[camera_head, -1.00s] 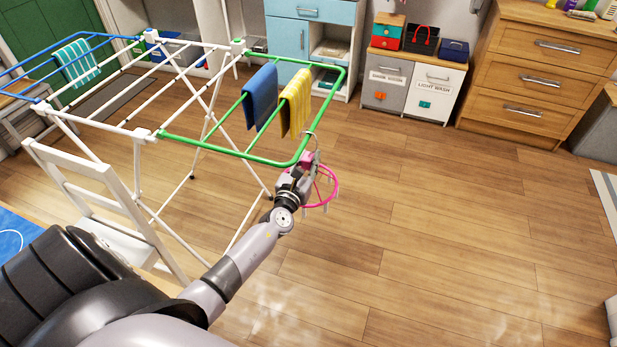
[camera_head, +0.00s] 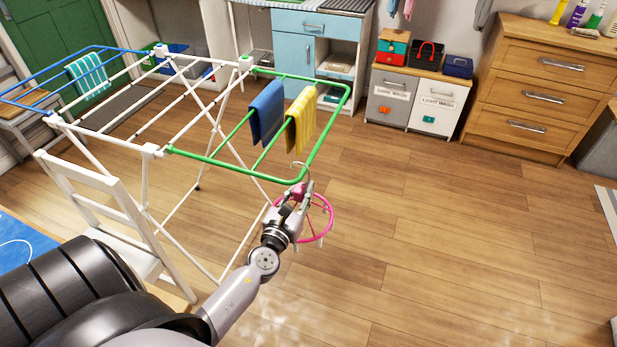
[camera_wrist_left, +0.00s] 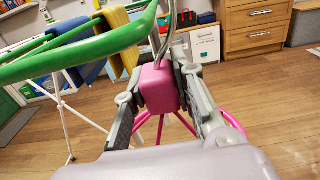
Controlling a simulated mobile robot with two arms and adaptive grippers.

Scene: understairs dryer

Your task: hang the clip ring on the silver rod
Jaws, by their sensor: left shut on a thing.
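The clip ring is a pink ring (camera_head: 329,224) with small hanging clips, a pink block (camera_wrist_left: 159,88) at its hub and a metal hook (camera_wrist_left: 170,38) on top. My left gripper (camera_head: 301,193) is shut on the pink block, with a finger on each side of it in the left wrist view. The ring hangs below the fingers and the hook points up. The hook is close to the near corner of the rack's green rail (camera_head: 225,165); I cannot tell whether they touch. I cannot make out a silver rod. My right gripper is not in view.
The drying rack (camera_head: 108,140) stands at left with blue, yellow and striped cloths. A white chair (camera_head: 95,185) stands before it. Wash bins (camera_head: 437,103) and a wooden drawer chest (camera_head: 540,85) line the back. The floor at right is clear.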

